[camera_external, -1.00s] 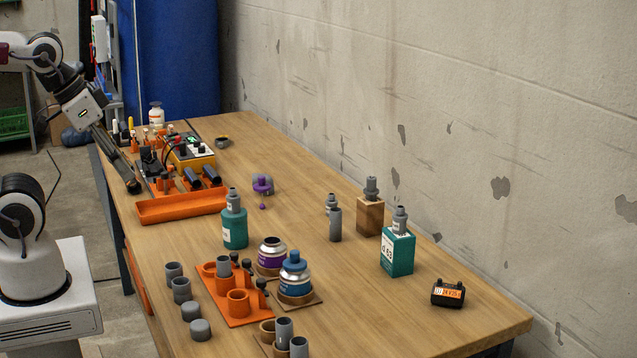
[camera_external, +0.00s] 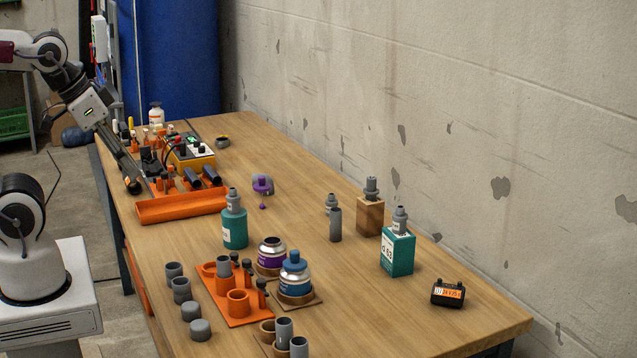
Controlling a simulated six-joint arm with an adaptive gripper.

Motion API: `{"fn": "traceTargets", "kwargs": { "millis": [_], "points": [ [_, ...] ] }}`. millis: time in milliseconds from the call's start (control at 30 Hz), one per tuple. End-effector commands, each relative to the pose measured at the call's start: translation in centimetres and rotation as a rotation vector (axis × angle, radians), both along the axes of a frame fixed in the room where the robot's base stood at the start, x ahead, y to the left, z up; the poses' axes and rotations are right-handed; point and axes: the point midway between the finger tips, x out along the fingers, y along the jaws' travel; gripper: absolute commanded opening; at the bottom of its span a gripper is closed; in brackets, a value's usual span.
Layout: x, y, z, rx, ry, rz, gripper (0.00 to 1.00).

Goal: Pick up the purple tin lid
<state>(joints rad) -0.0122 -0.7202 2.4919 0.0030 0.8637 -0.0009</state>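The purple tin lid (camera_external: 262,183) appears as a small purple piece with a knob on top, at the middle of the table behind the teal bottle. A grey piece lies against it, and a small purple bit sits just in front. The open purple-labelled tin (camera_external: 271,256) stands nearer the camera, beside a blue tin (camera_external: 294,279) with its blue lid on. My gripper (camera_external: 134,187) is at the table's left edge by the orange tray, well left of the lid. Its fingers are dark and small, so I cannot see whether they are open. Nothing is visibly held.
The orange tray (camera_external: 182,208) and a yellow meter box (camera_external: 191,152) lie between my gripper and the lid. A teal bottle (camera_external: 234,229) stands in front of the lid. Grey fittings and an orange holder (camera_external: 238,317) fill the near left.

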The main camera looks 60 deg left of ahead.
Motion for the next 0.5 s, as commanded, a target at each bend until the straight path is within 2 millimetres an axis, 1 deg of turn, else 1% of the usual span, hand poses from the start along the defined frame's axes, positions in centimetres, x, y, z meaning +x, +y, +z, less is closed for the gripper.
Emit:
{"fn": "traceTargets", "kwargs": {
  "millis": [167, 500],
  "points": [
    [2.8, 0.9, 0.1, 0.006, -0.025, 0.028, 0.34],
    [10.1, 4.0, 0.0, 0.025, -0.11, 0.099, 0.34]
  ]
}}
